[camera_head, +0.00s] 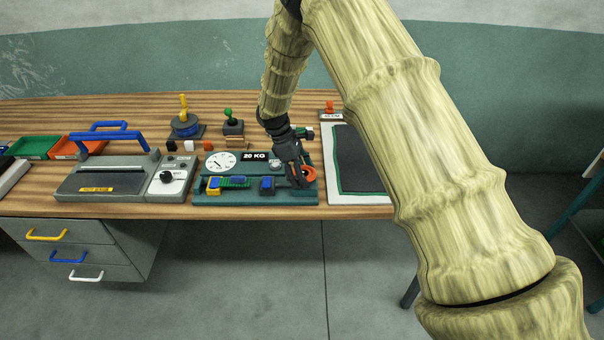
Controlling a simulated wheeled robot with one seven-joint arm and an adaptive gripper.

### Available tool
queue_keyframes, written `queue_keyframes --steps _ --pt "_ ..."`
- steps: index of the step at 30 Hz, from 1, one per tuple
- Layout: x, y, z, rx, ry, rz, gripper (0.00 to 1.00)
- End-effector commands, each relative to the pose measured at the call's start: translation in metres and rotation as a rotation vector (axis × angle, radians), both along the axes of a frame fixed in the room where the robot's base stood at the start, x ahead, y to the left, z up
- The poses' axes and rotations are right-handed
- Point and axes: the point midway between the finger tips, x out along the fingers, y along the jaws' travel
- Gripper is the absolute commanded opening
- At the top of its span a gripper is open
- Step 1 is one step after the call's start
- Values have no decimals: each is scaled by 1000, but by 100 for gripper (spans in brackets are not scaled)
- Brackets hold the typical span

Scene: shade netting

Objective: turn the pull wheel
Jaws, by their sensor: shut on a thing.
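The pull wheel (310,173) is the orange ring at the right end of a teal device with a dial, a "20 KG" label and blue clamps. My gripper (299,179) points down at this end of the device. Its dark fingers are closed on the wheel and cover its left part. The orange rim shows to the right of the fingers. The teal base (230,199) of the device lies flat near the table's front edge.
A grey machine (95,190) with a blue handle stands left of the device. A framed dark panel (352,158) lies to the right, partly behind my arm. Drawers hang below the wooden table (170,211).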

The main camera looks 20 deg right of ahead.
Motion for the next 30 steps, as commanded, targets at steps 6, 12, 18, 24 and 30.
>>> queue_keyframes --steps 6,12,18,24,30 --pt "1 -1 1 0 -2 -34 44" --pt "1 -1 1 0 -2 -39 44" --pt "1 -1 1 0 -2 -39 44" --pt "1 0 1 0 -2 -38 89" --pt "1 0 0 0 -1 -39 89"
